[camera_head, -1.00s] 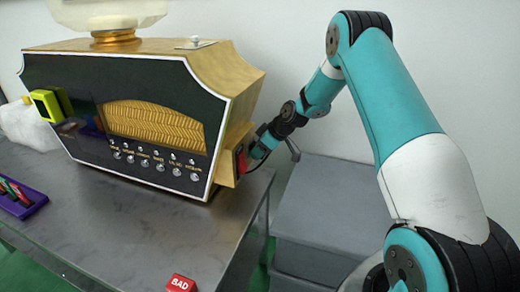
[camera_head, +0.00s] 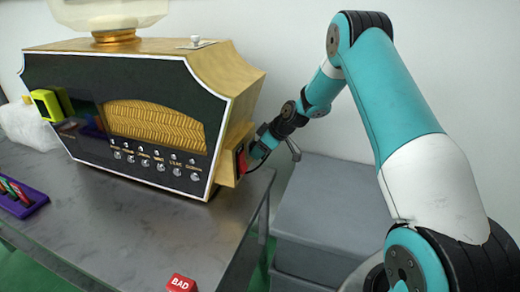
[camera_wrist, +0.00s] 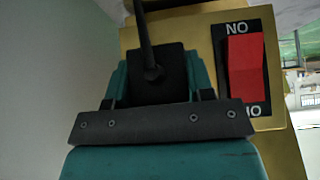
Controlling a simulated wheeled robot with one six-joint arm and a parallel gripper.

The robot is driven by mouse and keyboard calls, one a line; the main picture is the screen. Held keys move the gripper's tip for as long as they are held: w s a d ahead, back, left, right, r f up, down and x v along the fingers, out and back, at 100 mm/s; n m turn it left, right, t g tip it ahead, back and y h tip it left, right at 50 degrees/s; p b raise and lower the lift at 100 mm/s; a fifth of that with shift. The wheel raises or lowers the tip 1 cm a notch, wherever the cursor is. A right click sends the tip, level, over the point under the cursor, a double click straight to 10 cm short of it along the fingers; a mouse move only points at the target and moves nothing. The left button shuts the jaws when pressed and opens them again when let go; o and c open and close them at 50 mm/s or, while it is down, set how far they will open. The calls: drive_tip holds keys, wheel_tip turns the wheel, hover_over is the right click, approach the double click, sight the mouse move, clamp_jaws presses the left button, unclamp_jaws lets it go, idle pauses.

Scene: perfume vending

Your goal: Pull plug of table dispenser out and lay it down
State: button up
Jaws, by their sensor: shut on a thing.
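The table dispenser (camera_head: 190,55) is a gold and black cabinet with a row of knobs, standing on the metal table. A gold box with a red switch (camera_wrist: 246,66) sticks out from its right side. The black plug (camera_wrist: 158,75) with its cord is between the jaws of my gripper (camera_wrist: 160,90), beside the red switch. My gripper (camera_head: 257,148) is shut on the plug, close against the gold box in the head view. Whether the plug's pins sit in the socket is hidden.
The grey table (camera_head: 130,215) has free room in front of the dispenser. A purple tray (camera_head: 24,203) with small tubes is at the left. A grey box (camera_head: 330,205) stands right of the table.

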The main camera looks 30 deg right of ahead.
drive_tip(key=shift+s+d, duration=0.1)
idle(0.4)
drive_tip(key=shift+s+d, duration=0.6)
drive_tip(key=shift+s, duration=0.15)
drive_tip(key=shift+s+d, duration=0.55)
drive_tip(key=shift+s, duration=0.2)
drive_tip(key=o, duration=0.5)
drive_tip(key=c, duration=0.4)
